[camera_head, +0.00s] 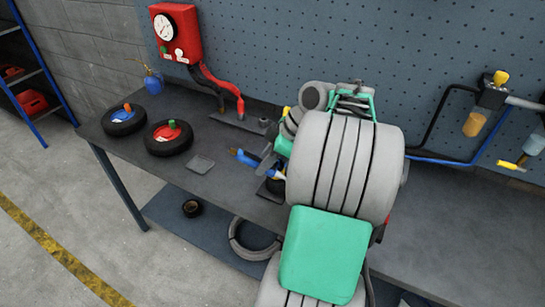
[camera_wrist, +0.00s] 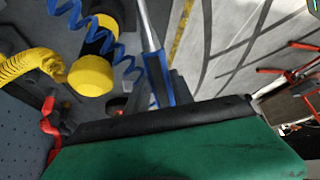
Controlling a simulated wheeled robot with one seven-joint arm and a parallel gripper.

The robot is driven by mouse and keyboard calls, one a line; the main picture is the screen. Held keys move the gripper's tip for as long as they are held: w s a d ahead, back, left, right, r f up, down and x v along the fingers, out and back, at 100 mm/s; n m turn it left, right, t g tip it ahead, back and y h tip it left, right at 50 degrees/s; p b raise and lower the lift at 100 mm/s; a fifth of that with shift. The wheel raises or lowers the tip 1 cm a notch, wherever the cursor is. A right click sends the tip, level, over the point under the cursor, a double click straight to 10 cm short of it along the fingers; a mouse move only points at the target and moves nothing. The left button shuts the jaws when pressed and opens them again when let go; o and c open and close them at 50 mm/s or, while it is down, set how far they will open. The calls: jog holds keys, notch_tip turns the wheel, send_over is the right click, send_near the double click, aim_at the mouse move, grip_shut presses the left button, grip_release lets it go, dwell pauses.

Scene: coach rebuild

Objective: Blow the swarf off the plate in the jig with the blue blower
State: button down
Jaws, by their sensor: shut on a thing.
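My gripper (camera_head: 266,166) is in the middle of the head view, low over the bench and partly hidden by my own arm. It is shut on a blue tool (camera_head: 246,159) with a brownish tip pointing left, which looks like the blue blower. The wrist view shows a blue and dark piece (camera_wrist: 158,80) with a thin metal rod; I cannot tell whether it is the same tool. A small flat grey piece (camera_head: 200,164) lies on the bench left of the gripper. I cannot make out the jig or any swarf for sure.
A red gauge box (camera_head: 176,33) hangs on the wall. A blue coiled hose (camera_wrist: 92,32) and yellow cylinder (camera_wrist: 91,76) show in the wrist view. The bench's right is mostly clear.

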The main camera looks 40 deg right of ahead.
jog(key=shift+s+d+r+n+y, duration=0.3)
jog(key=shift+s+d+r, duration=0.15)
jog(key=shift+s+d, duration=0.35)
jog(key=shift+s+d+f+b, duration=1)
jog(key=shift+s+d+f, duration=0.6)
jog(key=shift+d+f, duration=0.1)
dwell(0.9)
jog(key=c, duration=1.6)
grip_release()
grip_shut()
